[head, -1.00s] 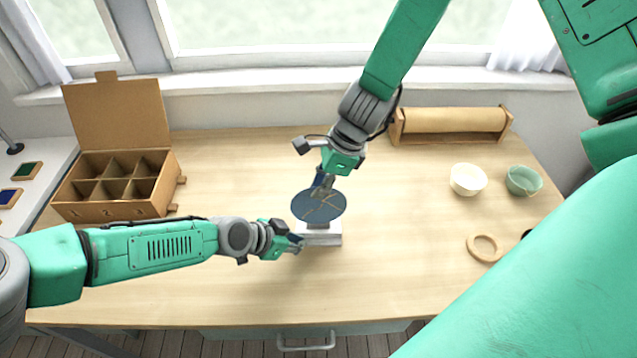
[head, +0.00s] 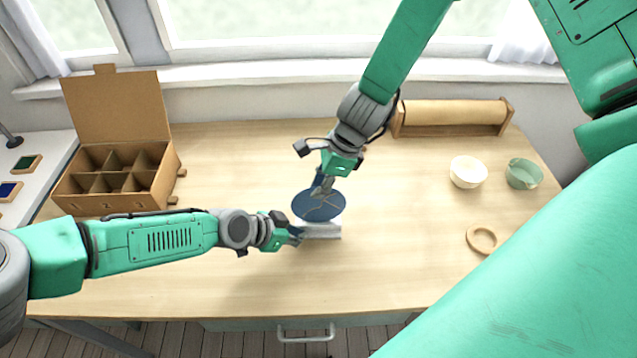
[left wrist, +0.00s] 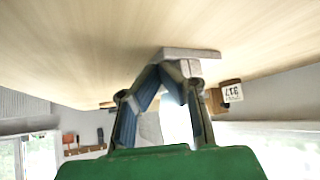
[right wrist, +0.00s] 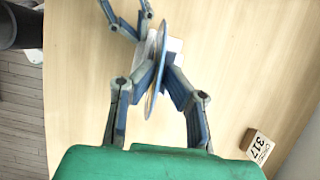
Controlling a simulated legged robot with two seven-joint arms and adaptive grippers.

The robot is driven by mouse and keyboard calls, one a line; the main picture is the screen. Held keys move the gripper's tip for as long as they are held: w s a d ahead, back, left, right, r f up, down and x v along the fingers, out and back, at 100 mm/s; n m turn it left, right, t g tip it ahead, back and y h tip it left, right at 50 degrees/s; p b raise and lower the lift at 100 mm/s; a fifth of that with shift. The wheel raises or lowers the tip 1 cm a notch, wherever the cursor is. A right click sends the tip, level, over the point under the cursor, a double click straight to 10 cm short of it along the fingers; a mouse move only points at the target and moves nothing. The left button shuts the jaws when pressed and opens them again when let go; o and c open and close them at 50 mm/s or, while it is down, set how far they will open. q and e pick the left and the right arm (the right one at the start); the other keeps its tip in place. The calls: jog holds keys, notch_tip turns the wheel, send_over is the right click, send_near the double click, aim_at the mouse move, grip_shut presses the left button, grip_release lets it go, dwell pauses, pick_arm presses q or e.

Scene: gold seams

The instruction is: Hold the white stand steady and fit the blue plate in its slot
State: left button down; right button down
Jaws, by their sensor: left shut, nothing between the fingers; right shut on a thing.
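The blue plate (head: 318,206), a round disc with gold seams, stands on edge above the white stand (head: 324,232) in the head view. My right gripper (head: 323,190) is shut on the plate's upper part. In the right wrist view the plate (right wrist: 157,72) is edge-on between the fingers, with the stand (right wrist: 174,45) beyond it. The slot is hidden, so I cannot tell whether the plate's lower edge is in it. My left gripper (head: 297,236) is shut and empty at the stand's left end. In the left wrist view its fingertips are close to the stand (left wrist: 190,53); contact is unclear.
A compartmented cardboard box (head: 115,180) stands at the left. A paper roll holder (head: 452,118) is at the back right, with a cream bowl (head: 468,172), a green bowl (head: 524,174) and a wooden ring (head: 482,240) nearby. A tag marked 317 (right wrist: 257,146) is near the stand.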

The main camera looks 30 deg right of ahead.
jog(key=shift+f, duration=0.4)
dwell(0.3)
jog(key=c, duration=1.1)
grip_release()
jog(key=shift+c, duration=0.2)
jog(key=shift+r, duration=4)
